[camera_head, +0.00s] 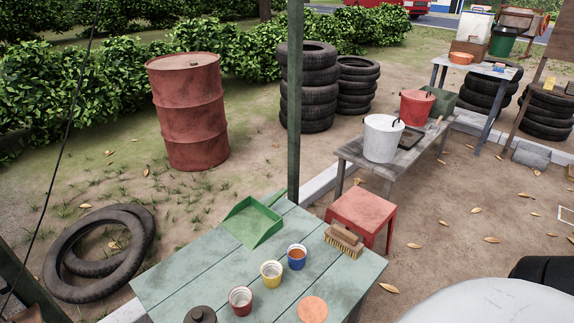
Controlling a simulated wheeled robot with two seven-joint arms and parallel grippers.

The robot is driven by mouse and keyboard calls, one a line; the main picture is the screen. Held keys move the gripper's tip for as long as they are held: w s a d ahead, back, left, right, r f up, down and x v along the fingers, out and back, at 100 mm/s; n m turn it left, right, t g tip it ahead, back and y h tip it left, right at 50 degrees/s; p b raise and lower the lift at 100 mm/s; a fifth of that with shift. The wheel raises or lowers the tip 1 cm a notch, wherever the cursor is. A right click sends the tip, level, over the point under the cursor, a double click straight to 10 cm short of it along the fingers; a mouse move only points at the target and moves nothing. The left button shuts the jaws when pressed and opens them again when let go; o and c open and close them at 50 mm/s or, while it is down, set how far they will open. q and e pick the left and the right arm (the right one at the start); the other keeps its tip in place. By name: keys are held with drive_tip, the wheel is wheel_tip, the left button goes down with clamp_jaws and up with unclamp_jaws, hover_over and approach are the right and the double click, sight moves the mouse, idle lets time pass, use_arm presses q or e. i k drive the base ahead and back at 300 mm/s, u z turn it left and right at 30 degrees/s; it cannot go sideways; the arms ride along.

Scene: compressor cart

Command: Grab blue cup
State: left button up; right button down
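The blue cup (296,258) stands upright on the pale green plank table (180,278), with something brown-orange inside it. It is to the right of a yellow cup (271,274), and a red cup (240,300) stands further left and nearer. The cups stand apart from each other. Neither of my grippers is in view, and nothing covers the blue cup.
A green dustpan (252,222) lies behind the cups and a brush (344,240) lies right of the blue cup. An orange disc (312,310) and a dark lidded object (200,315) are near the front. A green post (294,110) rises behind the table, beside a red stool (362,210).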

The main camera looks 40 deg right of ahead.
sight(297, 253)
drive_tip(key=z, duration=1.35)
drive_tip(key=k, duration=0.65)
drive_tip(key=z, duration=1.05)
drive_tip(key=i, duration=0.8)
drive_tip(key=u, duration=2.35)
